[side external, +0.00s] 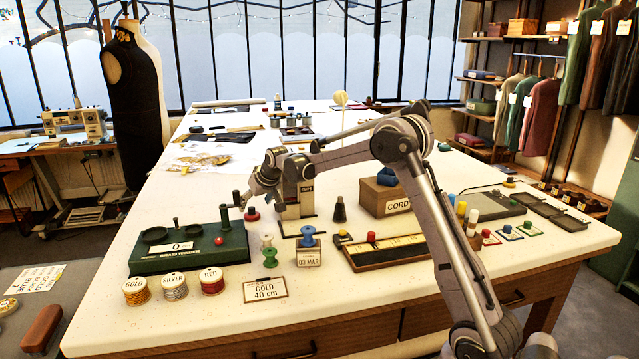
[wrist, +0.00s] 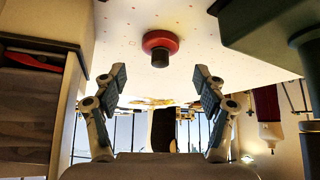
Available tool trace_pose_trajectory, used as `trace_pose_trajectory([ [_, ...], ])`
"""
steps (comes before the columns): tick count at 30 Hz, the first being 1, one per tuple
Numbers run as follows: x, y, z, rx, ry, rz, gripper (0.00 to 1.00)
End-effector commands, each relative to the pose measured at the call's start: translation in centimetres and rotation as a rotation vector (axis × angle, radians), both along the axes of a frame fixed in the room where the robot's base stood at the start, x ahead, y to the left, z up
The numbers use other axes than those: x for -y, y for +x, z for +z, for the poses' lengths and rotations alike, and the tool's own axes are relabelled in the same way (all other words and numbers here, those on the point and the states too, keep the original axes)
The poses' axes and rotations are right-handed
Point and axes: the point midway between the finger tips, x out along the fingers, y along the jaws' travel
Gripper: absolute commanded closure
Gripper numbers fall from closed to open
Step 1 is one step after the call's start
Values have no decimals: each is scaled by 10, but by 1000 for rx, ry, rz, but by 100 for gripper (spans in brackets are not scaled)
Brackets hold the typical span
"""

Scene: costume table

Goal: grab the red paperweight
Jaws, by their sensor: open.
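The red paperweight (side external: 252,214) is a small round red disc with a dark knob. In the side external view it sits on the table just right of the green braid tender (side external: 190,246). In the wrist view the paperweight (wrist: 160,41) is near the top centre, its knob pointing toward me. My gripper (side external: 254,190) is above and close to the paperweight. In the wrist view my gripper (wrist: 160,88) has its two fingers spread wide, with nothing between them. The paperweight lies beyond the fingertips, about midway between their lines, apart from both.
The tender's dark green body (wrist: 270,30) is close on the right in the wrist view.

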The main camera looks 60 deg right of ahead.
Motion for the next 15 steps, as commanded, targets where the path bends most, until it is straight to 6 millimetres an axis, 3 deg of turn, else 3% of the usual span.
trace_pose_trajectory([
  [15,12,31,-35,0,0,0,28],
])
